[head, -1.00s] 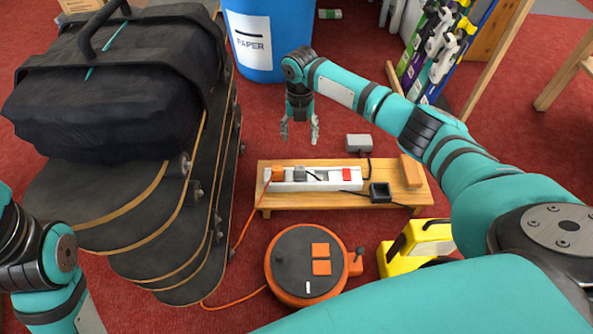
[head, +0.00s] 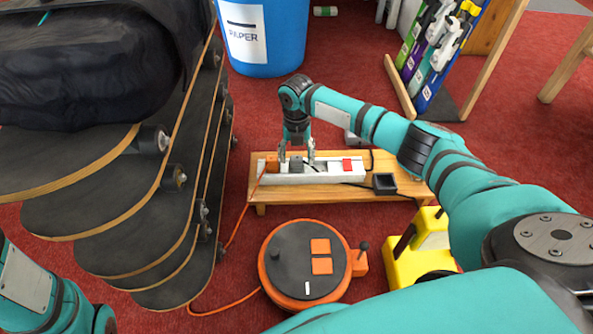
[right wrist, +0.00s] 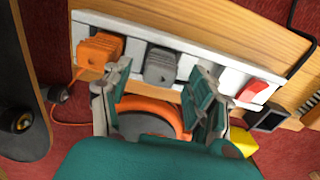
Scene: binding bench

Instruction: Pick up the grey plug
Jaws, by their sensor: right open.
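The grey plug (head: 296,165) sits in the white power strip (head: 325,178) on a low wooden bench, right of an orange plug (head: 272,165). In the right wrist view the grey plug (right wrist: 160,66) is in the strip between my fingertips, with the orange plug (right wrist: 99,51) to its left. My right gripper (head: 297,157) is open and points down over the grey plug, one finger to each side. Whether the fingers touch it, I cannot tell. My left arm shows at the lower left; its gripper is out of view.
A red switch (head: 347,165) is on the strip's right end, with a dark square box (head: 384,183) beside it. An orange cable reel (head: 305,262) and yellow object (head: 420,250) are in front. Stacked skateboards (head: 150,215) stand left, a blue bin (head: 262,35) behind.

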